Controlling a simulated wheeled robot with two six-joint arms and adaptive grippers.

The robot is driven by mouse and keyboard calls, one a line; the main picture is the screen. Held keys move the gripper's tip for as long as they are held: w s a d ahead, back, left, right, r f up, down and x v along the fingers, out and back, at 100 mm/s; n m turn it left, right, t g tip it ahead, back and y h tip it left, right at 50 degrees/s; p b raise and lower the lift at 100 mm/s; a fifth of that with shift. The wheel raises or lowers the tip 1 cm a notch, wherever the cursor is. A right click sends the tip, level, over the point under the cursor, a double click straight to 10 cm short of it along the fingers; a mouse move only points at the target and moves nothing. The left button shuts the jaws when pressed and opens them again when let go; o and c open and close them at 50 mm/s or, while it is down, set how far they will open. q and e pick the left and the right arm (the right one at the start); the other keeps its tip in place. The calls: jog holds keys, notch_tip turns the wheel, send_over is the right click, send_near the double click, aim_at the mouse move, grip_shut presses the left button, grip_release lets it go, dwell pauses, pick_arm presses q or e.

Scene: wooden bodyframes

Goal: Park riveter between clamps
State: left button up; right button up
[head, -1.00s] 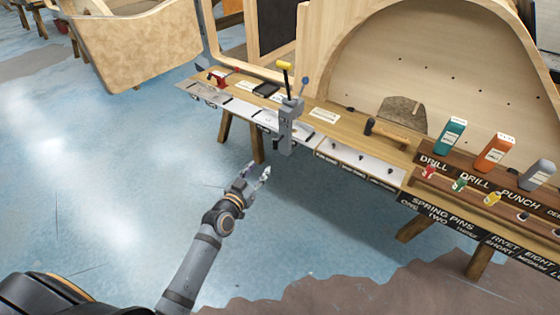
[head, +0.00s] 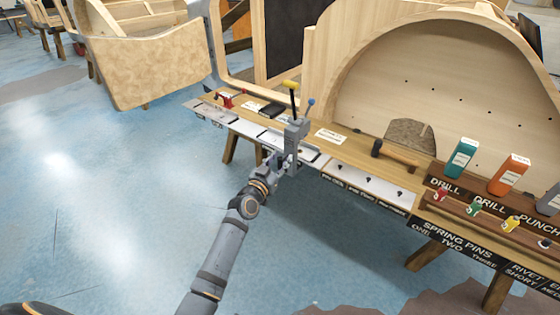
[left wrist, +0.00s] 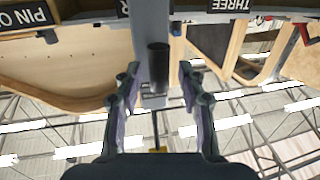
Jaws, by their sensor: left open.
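A grey upright tool with a yellow-tipped lever and a blue-tipped lever, which looks like the riveter (head: 296,135), stands at the bench's front edge. It also shows in the left wrist view as a grey post (left wrist: 145,38) with a dark cylinder (left wrist: 158,62) jutting from it. My left gripper (head: 282,164) is at the tool's lower front. In the left wrist view its open fingers (left wrist: 159,72) lie to either side of the cylinder; I cannot tell if they touch it. A small red device, perhaps a clamp (head: 226,100), sits at the bench's left end. My right gripper is out of view.
The wooden bench (head: 345,150) carries a black case (head: 272,109), a hammer (head: 395,153) and labelled front trays (head: 367,183). Coloured bottles (head: 460,158) stand at the right. A large arched wooden frame (head: 450,70) rises behind. The blue floor in front is clear.

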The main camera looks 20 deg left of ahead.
pick_arm(q)
grip_shut()
jog(key=shift+f, duration=0.1)
dwell(0.5)
